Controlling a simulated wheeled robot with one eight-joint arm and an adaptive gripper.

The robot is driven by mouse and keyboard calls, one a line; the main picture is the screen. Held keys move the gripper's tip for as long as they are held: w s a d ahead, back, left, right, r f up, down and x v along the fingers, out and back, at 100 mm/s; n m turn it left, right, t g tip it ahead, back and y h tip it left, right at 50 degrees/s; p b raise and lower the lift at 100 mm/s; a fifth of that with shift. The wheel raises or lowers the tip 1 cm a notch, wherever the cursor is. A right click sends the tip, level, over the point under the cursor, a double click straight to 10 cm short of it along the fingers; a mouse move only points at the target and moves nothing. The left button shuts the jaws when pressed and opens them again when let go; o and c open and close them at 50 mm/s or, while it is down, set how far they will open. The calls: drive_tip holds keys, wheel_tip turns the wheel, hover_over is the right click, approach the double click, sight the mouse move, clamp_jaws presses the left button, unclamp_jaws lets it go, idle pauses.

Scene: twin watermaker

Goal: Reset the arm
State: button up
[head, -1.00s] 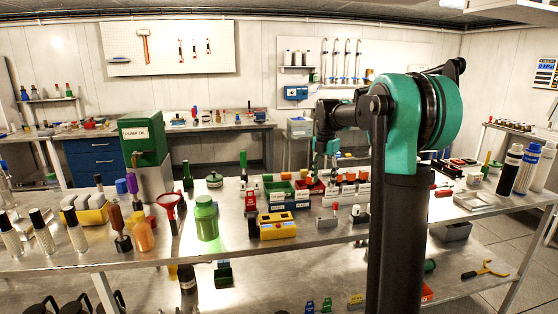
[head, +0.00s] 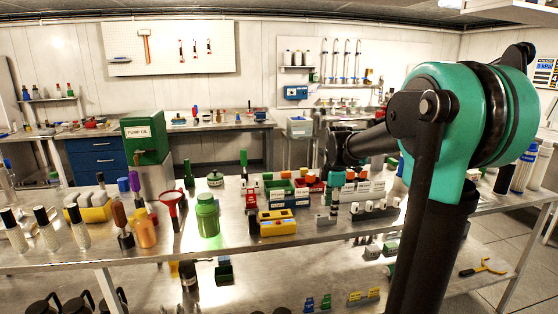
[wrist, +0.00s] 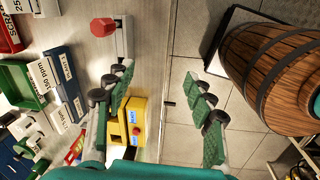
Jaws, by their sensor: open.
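My gripper (wrist: 163,105) is open and empty in the wrist view, its two green-padded fingers spread well apart. Between and below them lie the metal bench edge and the tiled floor. In the head view my arm reaches left from the large teal joint, and its teal hand (head: 337,180) hangs over the bench near small labelled parts. The fingertips are hard to make out there.
A yellow box (head: 277,223) stands on the bench, also beside the left finger in the wrist view (wrist: 131,118). A red knob (wrist: 103,27) is close by. A green jar (head: 207,215) and red funnel (head: 172,198) stand left. A wooden barrel (wrist: 270,60) stands on the floor.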

drive_tip(key=s+f+m+t, duration=0.1)
drive_tip(key=s+f+m, duration=0.6)
drive_tip(key=s+m, duration=0.2)
drive_tip(key=s+d+f+m+t, duration=0.1)
drive_tip(key=s+f+m, duration=0.7)
drive_tip(key=s, duration=0.6)
drive_tip(key=shift+d+f+m+t, duration=0.3)
drive_tip(key=shift+m+t, duration=0.1)
drive_tip(key=shift+m, duration=0.3)
